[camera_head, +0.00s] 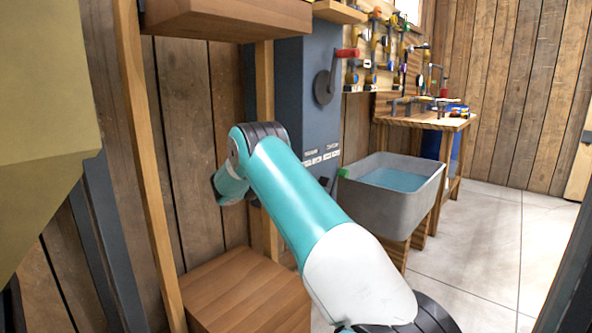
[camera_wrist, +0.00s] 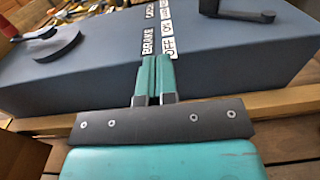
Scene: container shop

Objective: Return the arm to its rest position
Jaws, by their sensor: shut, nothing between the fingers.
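My gripper (camera_wrist: 153,80) shows in the wrist view, its two teal fingers side by side and shut with nothing between them. It points at a dark blue-grey cabinet (camera_wrist: 60,95) with white labels, one reading BRAKE (camera_wrist: 149,40) and one with OFF (camera_wrist: 168,45). Whether the fingertips touch the cabinet I cannot tell. In the head view my teal and white arm reaches up and left from the bottom, bent at the elbow; the gripper is hidden there.
The same cabinet (camera_head: 290,80) bears a red-handled crank (camera_head: 327,83). A grey basin of water (camera_head: 392,207) stands to its right, with a wooden workbench (camera_head: 420,122) behind. A wooden box (camera_head: 243,293) and a post (camera_head: 150,170) are close left of my arm. Floor at right (camera_head: 490,255) is clear.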

